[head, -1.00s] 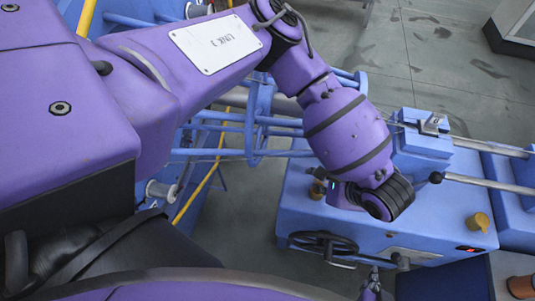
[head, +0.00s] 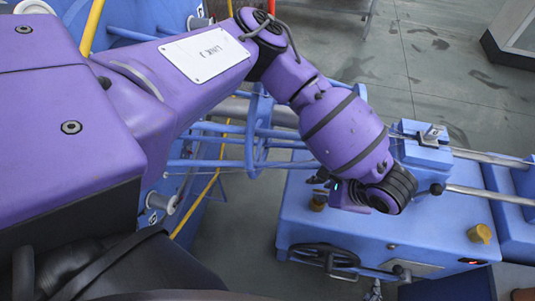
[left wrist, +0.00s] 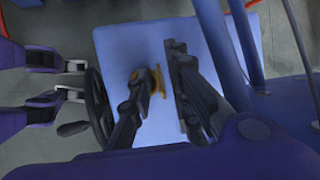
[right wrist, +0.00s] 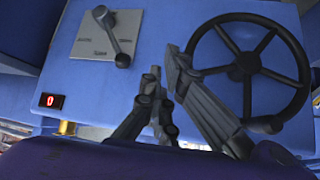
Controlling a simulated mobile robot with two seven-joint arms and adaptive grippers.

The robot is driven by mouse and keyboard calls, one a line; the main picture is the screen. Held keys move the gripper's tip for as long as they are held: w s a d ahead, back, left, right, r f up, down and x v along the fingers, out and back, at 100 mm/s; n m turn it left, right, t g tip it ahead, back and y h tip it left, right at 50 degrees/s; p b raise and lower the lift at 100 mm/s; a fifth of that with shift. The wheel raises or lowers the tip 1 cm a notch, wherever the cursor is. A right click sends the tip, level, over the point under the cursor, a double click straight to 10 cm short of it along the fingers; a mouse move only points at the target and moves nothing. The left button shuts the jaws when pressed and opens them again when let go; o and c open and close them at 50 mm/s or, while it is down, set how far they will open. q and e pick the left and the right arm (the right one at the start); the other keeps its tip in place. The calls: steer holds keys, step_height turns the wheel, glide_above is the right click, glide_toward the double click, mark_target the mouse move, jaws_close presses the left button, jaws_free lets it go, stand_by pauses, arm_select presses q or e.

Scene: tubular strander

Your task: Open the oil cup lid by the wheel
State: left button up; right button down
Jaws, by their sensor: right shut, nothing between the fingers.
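The brass oil cup (head: 317,203) stands on the top left of the blue machine, behind the black handwheel (head: 325,255). In the left wrist view, the cup (left wrist: 156,82) shows between my left gripper's fingers (left wrist: 157,62), which are apart. I cannot tell whether either finger touches it. In the head view, my left gripper (head: 319,179) is just behind the cup, partly hidden by my wrist. My right gripper (right wrist: 161,65) is shut and empty in front of the machine, beside the handwheel (right wrist: 250,66). Only its tip (head: 374,290) shows at the head view's bottom.
A second yellow cap (head: 479,233) sits on the machine's right side. A lever (right wrist: 112,38) on a plate and a small red display (right wrist: 49,100) are on its front. Metal rods (head: 490,193) run right. Blue tubular frames (head: 255,125) stand behind left.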

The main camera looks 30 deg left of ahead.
arm_select(q)
steer(key=shift+s+f, duration=0.15)
steer(key=shift+s, duration=0.05)
stand_by(0.3)
